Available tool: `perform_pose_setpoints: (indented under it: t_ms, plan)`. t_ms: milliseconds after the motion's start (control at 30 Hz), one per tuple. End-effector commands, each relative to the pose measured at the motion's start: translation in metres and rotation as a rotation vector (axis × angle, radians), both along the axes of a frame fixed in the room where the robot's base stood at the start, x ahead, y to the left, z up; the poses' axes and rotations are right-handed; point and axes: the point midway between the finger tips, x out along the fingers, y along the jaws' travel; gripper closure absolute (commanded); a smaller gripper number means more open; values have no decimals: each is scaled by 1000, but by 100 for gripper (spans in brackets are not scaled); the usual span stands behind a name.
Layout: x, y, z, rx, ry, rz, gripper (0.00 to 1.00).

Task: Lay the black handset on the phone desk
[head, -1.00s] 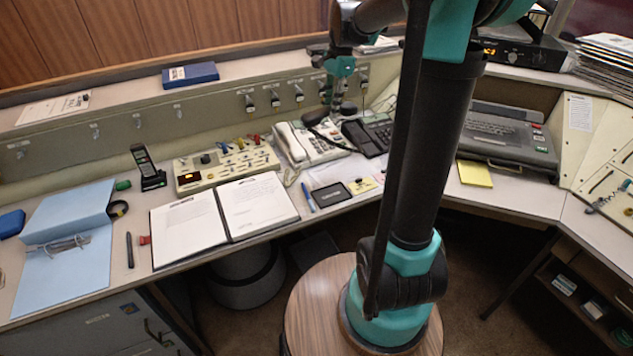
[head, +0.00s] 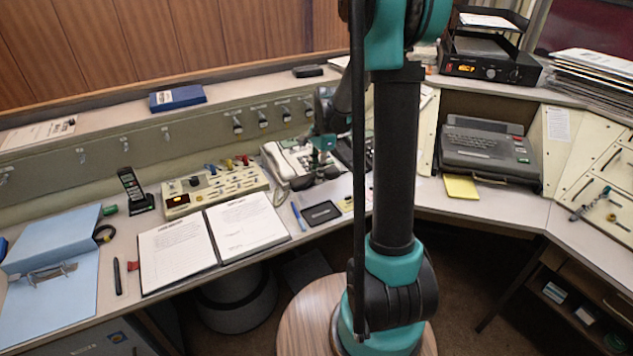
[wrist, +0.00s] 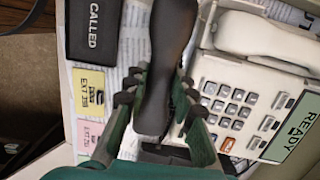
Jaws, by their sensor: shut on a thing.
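My gripper (wrist: 160,105) is shut on the black handset (wrist: 168,50) in the wrist view, with its fingers on both sides of it. The handset runs lengthwise up the picture, over a printed sheet and beside the white phone (wrist: 240,100). I cannot tell whether it touches what lies under it. In the head view my gripper (head: 322,165) is low over the phone desk (head: 318,196), at the front right of the white phone (head: 283,158). The handset shows there only as a dark, unclear shape. The black phone base (head: 346,152) is mostly hidden behind my arm.
A black "CALLED" pad (wrist: 95,30), a yellow note (wrist: 90,92) and a pink note (wrist: 90,135) lie left of the handset. The switch console (head: 215,190), open book (head: 245,222) and blue pen (head: 298,216) are near. A typewriter-like machine (head: 485,150) stands to the right.

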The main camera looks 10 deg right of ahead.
Motion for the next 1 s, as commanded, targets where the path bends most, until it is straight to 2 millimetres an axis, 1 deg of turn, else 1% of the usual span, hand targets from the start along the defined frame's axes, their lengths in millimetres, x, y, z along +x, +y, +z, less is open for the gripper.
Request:
perform_pose_setpoints:
  t_ms: [200,300,667,700,867,1000]
  plan:
    - [1,0,-28,0,0,0,100]
    - [0,0,-36,0,0,0,100]
    - [0,0,-39,0,0,0,100]
    - [0,0,-40,0,0,0,74]
    - [0,0,-39,0,0,0,54]
    - [0,0,-39,0,0,0,54]
